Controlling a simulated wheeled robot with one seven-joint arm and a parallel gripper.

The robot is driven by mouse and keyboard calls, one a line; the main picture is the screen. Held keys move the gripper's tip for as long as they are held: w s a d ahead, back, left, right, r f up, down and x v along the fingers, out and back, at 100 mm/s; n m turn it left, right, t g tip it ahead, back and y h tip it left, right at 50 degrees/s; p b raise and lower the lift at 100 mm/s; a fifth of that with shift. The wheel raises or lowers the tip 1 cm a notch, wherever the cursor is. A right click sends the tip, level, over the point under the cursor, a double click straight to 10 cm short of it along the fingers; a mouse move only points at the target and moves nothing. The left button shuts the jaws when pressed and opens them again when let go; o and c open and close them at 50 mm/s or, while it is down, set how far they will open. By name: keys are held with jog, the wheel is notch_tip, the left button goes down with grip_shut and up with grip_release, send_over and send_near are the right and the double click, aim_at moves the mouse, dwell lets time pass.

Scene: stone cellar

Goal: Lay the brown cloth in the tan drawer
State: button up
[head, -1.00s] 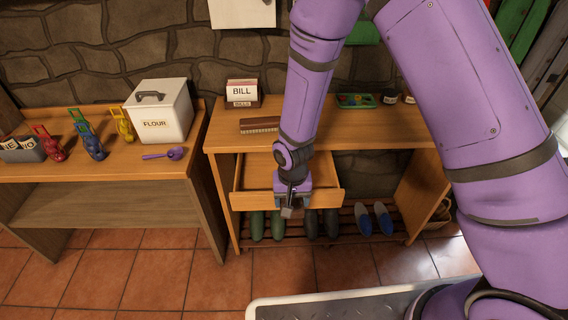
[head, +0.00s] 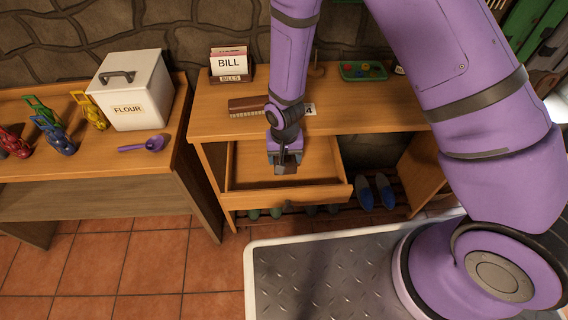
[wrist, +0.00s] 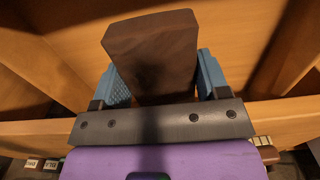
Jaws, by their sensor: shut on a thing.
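My gripper (head: 285,160) is shut on the brown cloth (head: 286,169), which looks like a stiff, dark brown folded block. In the wrist view the cloth (wrist: 152,48) sits between the two blue fingers and sticks out beyond them. The tan drawer (head: 318,194) is pulled out under the desk top, and the part of its inside that shows looks empty. My gripper and the cloth are over the drawer's inside, behind its front panel. I cannot tell whether the cloth touches the drawer floor. My arm hides part of the drawer's back.
On the desk top (head: 370,118) are a brown brush (head: 247,104), a bill holder (head: 230,68) and a green tray (head: 362,71). Blue shoes (head: 376,192) stand on the rack below. A flour box (head: 135,90) and a purple scoop (head: 143,144) are on the left table.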

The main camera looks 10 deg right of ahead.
jog(key=shift+f, duration=2.8)
jog(key=shift+s, duration=0.1)
jog(key=o, duration=0.9)
jog(key=shift+f, duration=0.1)
notch_tip(320, 180, up, 12)
jog(key=shift+r, duration=0.25)
jog(key=d+r+t, duration=0.1)
jog(key=d+r, duration=0.6)
jog(key=r, duration=0.6)
jog(key=d+r+t, duration=0.2)
jog(key=d+r, duration=0.4)
jog(key=r, duration=0.8)
jog(key=s+d+r, duration=0.4)
jog(key=s, duration=0.2)
jog(key=s+d+r+t, duration=0.1)
jog(key=s+d+r, duration=0.2)
jog(key=s+r, duration=0.2)
jog(key=s+d+r+t, duration=0.1)
jog(key=s+d+r, duration=0.3)
jog(key=s, duration=0.3)
jog(key=shift+s+d+r, duration=0.25)
jog(key=shift+d, duration=0.05)
